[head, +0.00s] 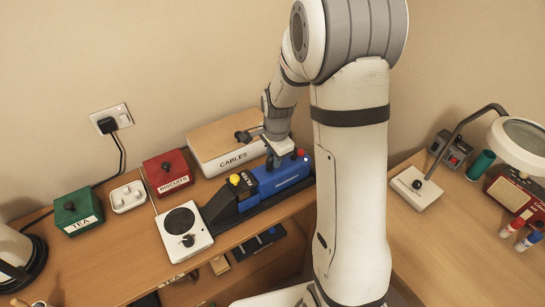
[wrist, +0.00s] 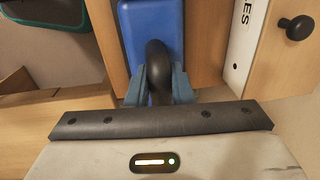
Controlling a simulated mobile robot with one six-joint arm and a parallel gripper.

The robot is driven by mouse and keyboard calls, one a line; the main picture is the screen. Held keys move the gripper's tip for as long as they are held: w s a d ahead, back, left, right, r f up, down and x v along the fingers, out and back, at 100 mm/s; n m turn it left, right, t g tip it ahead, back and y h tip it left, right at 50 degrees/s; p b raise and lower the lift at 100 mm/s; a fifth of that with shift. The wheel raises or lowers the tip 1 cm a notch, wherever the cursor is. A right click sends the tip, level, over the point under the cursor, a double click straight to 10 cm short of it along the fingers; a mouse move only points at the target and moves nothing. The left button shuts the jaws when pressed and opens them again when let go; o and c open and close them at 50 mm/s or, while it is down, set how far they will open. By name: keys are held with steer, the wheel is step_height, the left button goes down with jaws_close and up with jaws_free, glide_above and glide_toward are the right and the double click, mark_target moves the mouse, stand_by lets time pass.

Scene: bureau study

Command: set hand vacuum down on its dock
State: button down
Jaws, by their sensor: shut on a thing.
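My gripper (head: 279,147) comes down on the vacuum from above. In the wrist view the fingers (wrist: 160,88) are shut around the black handle (wrist: 157,62) over the blue body (wrist: 150,22). My gripper hides part of the vacuum.
The CABLES box (head: 225,143) stands close behind. A white hotplate-like unit (head: 184,230) is just left. A red box (head: 167,172), white tray (head: 128,196) and green TEA box (head: 78,212) stand farther left. A lamp (head: 420,188) is on the right-hand desk.

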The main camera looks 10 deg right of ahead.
steer(key=shift+f+b, duration=0.25)
steer(key=shift+b, duration=0.05)
stand_by(0.5)
steer(key=c, duration=0.8)
jaws_free()
steer(key=shift+r, duration=0.1)
steer(key=shift+r+p, duration=2.4)
steer(key=shift+r, duration=1.25)
